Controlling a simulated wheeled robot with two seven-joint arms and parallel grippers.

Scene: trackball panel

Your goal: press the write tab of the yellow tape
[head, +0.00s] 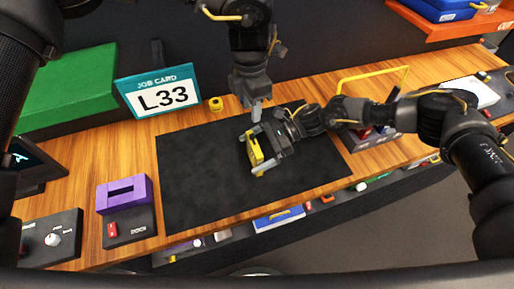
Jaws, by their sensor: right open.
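The yellow tape (254,150) is a small yellow block with dark parts, over the black mat (200,175). My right gripper (256,153) reaches in from the right, with its jaws open and one finger on each side of the tape. I cannot tell whether the fingers touch it, or whether the tape rests on the mat. My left gripper (256,116) points down just above and behind the tape, near the mat's back edge. Its fingers look narrow from here, and I cannot tell if they are apart. The write tab is too small to make out.
A job card (163,93) reading L33 stands at the back left, beside a green box (70,90). A small yellow roll (216,104) sits behind the mat. A purple slotted block (124,194) stands on a dock at the left. The mat's left and front parts are clear.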

